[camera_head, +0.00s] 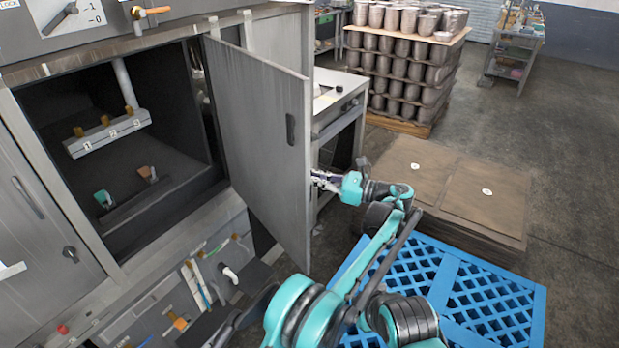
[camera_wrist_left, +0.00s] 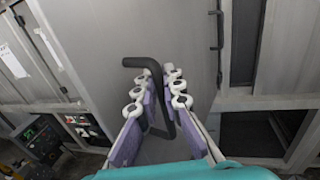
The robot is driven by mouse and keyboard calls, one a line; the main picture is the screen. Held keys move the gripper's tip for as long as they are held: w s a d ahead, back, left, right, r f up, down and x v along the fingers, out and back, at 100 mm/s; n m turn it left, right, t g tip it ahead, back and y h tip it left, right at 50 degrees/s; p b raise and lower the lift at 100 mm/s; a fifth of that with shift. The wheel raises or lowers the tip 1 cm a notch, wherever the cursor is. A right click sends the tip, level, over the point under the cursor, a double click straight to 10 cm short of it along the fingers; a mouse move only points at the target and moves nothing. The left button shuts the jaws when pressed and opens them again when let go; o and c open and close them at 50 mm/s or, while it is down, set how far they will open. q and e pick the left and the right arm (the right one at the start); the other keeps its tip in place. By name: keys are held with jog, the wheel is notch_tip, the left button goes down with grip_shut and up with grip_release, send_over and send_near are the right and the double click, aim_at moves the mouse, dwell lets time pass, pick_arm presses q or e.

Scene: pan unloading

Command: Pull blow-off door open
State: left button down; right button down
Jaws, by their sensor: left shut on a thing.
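The grey blow-off door (camera_head: 262,130) stands swung well out from the cabinet in the head view, and the dark chamber (camera_head: 150,120) beside it is open to view. My left gripper (camera_head: 322,181) is at the door's free edge, on its outer side, partly hidden by the door. In the left wrist view, the door face (camera_wrist_left: 120,30) lies ahead. A black bent handle (camera_wrist_left: 158,85) runs between the white and purple fingers of the left gripper (camera_wrist_left: 158,100), which is shut on it. My right gripper is not in view.
Inside the chamber a bar with numbered marks (camera_head: 108,133) hangs. Right of the door are a grey cabinet (camera_head: 338,95), stacked brown sheets (camera_head: 480,195) and a blue pallet (camera_head: 490,300) under my arm. Stacked pots (camera_head: 400,60) stand behind. Bare floor (camera_head: 560,130) lies at the right.

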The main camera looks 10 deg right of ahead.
pick_arm(q)
jog(key=c, duration=1.6)
grip_release()
jog(key=shift+a, duration=0.1)
notch_tip(320, 180, up, 10)
jog(key=shift+r, duration=0.1)
jog(key=shift+w, duration=0.1)
